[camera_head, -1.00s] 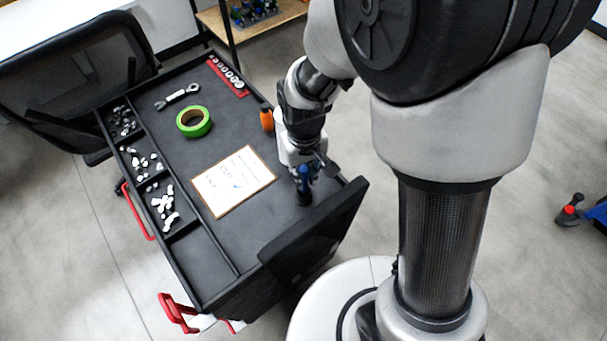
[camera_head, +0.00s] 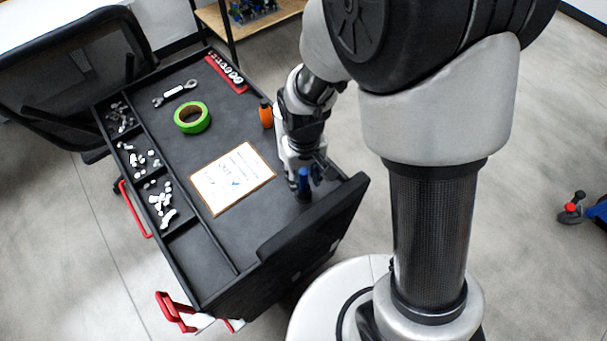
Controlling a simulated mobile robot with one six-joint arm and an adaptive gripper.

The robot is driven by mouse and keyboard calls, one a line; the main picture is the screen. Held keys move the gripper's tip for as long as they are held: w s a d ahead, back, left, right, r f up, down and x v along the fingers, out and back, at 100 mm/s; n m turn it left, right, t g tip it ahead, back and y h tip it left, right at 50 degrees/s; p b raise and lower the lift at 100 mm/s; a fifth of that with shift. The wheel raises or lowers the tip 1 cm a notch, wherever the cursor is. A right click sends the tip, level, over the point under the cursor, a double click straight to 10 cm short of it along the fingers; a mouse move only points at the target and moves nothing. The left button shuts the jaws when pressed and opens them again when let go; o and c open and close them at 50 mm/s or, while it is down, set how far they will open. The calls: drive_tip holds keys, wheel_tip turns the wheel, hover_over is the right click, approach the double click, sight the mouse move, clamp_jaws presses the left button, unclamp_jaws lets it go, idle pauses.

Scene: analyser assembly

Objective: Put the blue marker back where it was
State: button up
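The blue marker (camera_head: 304,178) stands roughly upright at the near right part of the black cart top, close to the raised black panel. Its lower end is dark, and I cannot make out whether it rests on the cart or in a holder. My gripper (camera_head: 305,174) is right at the marker, with dark finger parts beside its upper part. The view is too small to tell whether the fingers are closed on it or just around it.
A clipboard with a white sheet (camera_head: 232,178) lies left of the marker. An orange bottle (camera_head: 266,114), green tape roll (camera_head: 192,117), wrench (camera_head: 175,93) and red socket rail (camera_head: 226,73) lie farther back. Compartments with small parts (camera_head: 140,157) line the left. The black panel (camera_head: 315,232) rises in front.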

wheel_tip(320, 180, up, 11)
drive_tip(key=p, duration=0.4)
drive_tip(key=shift+r, duration=0.1)
drive_tip(key=s+d+r+m+t, duration=0.2)
drive_tip(key=s+d+r, duration=0.3)
drive_tip(key=r, duration=0.3)
drive_tip(key=s+d+r+m+t, duration=0.1)
drive_tip(key=s+d+r+t, duration=0.1)
drive_tip(key=s+d+r, duration=0.4)
wheel_tip(320, 180, up, 3)
drive_tip(key=s, duration=0.2)
drive_tip(key=shift+s+f+m+t+p, duration=0.15)
drive_tip(key=shift+s+m+t+p, duration=0.15)
drive_tip(key=shift+m, duration=0.1)
